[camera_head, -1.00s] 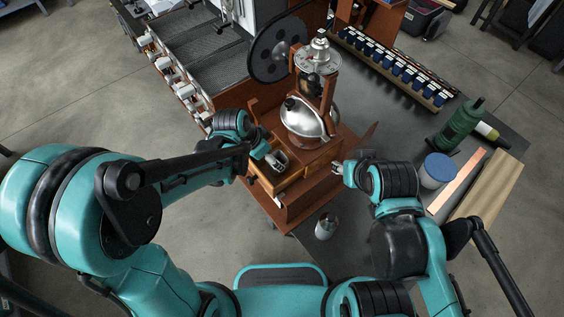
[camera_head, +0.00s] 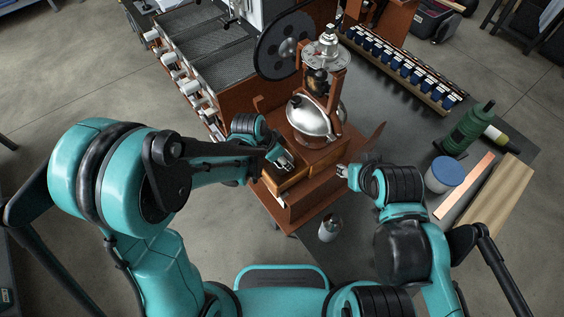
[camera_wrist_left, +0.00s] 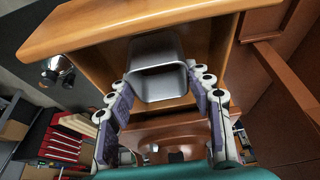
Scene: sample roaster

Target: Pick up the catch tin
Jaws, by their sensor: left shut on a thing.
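The catch tin (camera_wrist_left: 158,84) is a small grey metal tin in the open wooden drawer (camera_wrist_left: 208,40) of the grinder, seen in the left wrist view. My left gripper (camera_wrist_left: 160,75) has a finger on each side of it and is shut on it. In the head view my left gripper (camera_head: 284,162) is at the drawer, below the grinder's silver bowl (camera_head: 312,116); the tin is hard to make out there. My right gripper (camera_head: 343,172) is right of the drawer, apart from the tin; its fingers are too small to read.
A steel canister (camera_head: 329,228) stands in front of the grinder. A rack of blue-topped containers (camera_head: 405,70) lies behind. Open floor is at left.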

